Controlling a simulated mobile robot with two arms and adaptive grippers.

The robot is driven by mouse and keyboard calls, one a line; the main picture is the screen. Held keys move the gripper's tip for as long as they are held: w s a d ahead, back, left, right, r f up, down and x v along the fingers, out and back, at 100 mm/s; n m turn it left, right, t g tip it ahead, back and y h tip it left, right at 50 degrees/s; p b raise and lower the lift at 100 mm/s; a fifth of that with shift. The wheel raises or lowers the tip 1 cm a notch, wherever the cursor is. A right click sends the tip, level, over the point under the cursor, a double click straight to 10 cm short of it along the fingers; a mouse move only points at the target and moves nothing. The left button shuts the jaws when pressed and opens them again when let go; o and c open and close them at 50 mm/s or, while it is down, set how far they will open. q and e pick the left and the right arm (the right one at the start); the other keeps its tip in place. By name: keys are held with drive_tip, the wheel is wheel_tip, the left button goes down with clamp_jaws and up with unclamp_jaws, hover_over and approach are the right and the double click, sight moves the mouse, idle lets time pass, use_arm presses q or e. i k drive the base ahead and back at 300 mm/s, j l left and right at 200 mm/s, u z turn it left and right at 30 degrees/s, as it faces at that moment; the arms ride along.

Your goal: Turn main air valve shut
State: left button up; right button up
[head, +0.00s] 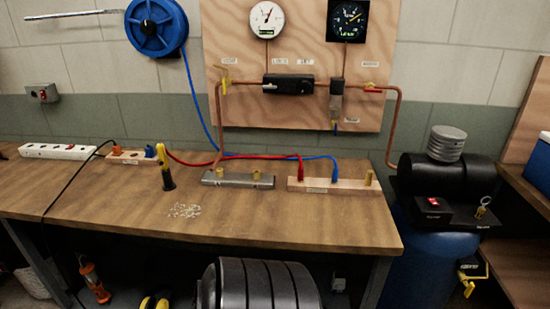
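On the wooden wall panel, a valve with a yellow handle (224,82) sits on the copper pipe at the left, its handle roughly upright. A valve with a red handle (373,91) sits on the pipe at the right, its handle roughly level along the pipe. Another yellow-handled valve (470,283) is low on the blue compressor tank (425,262). The small labels are too blurred to tell which valve is the main one. Neither of my grippers is in view.
A wooden workbench (110,200) spans the front, with a power strip (60,151), a metal manifold (238,180) and a wooden block (335,187) with red and blue leads. A dark ribbed cylinder (258,285) stands in front. A blue hose reel (157,27) hangs on the wall.

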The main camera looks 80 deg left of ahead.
sight(370, 89)
drive_tip(key=u, duration=2.25)
